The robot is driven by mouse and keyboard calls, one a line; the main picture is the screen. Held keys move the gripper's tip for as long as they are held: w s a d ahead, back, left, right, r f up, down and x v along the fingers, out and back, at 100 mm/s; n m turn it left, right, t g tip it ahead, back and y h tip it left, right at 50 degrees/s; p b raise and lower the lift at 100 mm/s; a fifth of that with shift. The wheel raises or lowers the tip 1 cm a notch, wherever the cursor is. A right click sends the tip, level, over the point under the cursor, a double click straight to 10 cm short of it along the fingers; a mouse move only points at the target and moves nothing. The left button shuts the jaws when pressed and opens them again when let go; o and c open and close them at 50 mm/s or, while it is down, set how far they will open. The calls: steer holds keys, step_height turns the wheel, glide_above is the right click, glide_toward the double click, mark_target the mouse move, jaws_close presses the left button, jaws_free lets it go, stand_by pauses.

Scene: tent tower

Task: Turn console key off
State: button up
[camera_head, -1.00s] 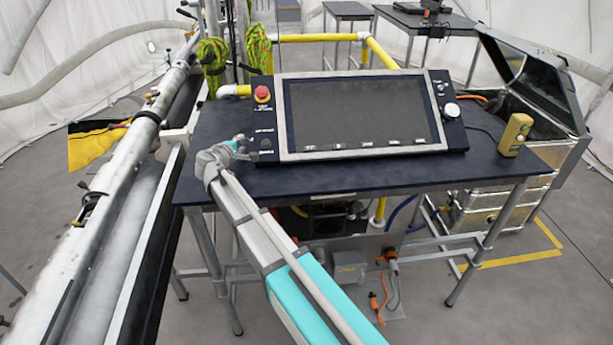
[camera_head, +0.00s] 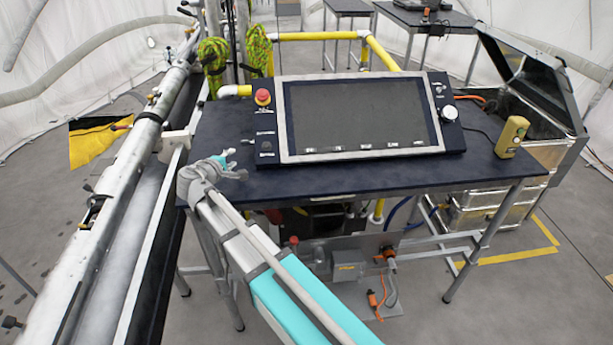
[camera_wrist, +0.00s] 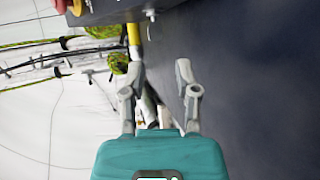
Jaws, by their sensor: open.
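The console (camera_head: 362,118) is a tilted panel with a large dark screen, standing on a dark blue table. Its left strip (camera_head: 265,128) carries a red button (camera_head: 263,96) and small dark controls (camera_head: 266,147) below; the key is too small to make out for certain. The wrist view shows one console edge (camera_wrist: 110,14) at the top, with a small silver fitting (camera_wrist: 151,14) that may be the key. My gripper (camera_head: 236,168) is open and empty, left of and below the console's lower left corner, apart from it. It also shows in the wrist view (camera_wrist: 160,72).
The table top (camera_head: 340,180) is bare in front of the console. A yellow handheld box (camera_head: 511,136) stands at its right end. A long metal pipe (camera_head: 135,165) runs along the left. Yellow rails (camera_head: 320,37) and an open metal case (camera_head: 530,95) lie behind and right.

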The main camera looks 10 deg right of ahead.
steer(key=s+d+m+g+p, duration=0.1)
steer(key=d+g, duration=0.1)
steer(key=d, duration=0.2)
steer(key=s+d+f+m+g+p, duration=0.1)
steer(key=d+g+p, duration=0.1)
steer(key=d, duration=0.2)
steer(key=s+d+m+g+p, duration=0.1)
steer(key=d+m+g+p, duration=0.1)
steer(key=d, duration=0.2)
steer(key=shift+s+d+f, duration=0.1)
steer(key=shift+s+f, duration=0.1)
steer(key=s+d+m+g+y+p, duration=0.1)
steer(key=s+d+p, duration=0.1)
steer(key=s+d+m+g+y+p, duration=0.1)
steer(key=s+d+g+p, duration=0.1)
steer(key=s+d+m+g+y+p, duration=0.1)
steer(key=s+d+g+p, duration=0.1)
steer(key=d, duration=0.1)
steer(key=shift+s+r+y, duration=0.2)
steer(key=shift+r+y, duration=0.1)
steer(key=shift+s+d+r+m+g+y+p, duration=0.15)
steer(key=shift+s+d+r+g+y+p, duration=0.15)
steer(key=shift+s+y+p, duration=0.25)
steer(key=shift+s+d+r+m+g+y+p, duration=0.2)
steer(key=shift+s+r+g+y+p, duration=0.1)
steer(key=shift+s, duration=0.3)
steer(key=shift+s+d+r+m+g+y+p, duration=0.2)
steer(key=shift+s+g+y+p, duration=0.2)
steer(key=shift+s, duration=0.2)
steer(key=shift+s, duration=0.1)
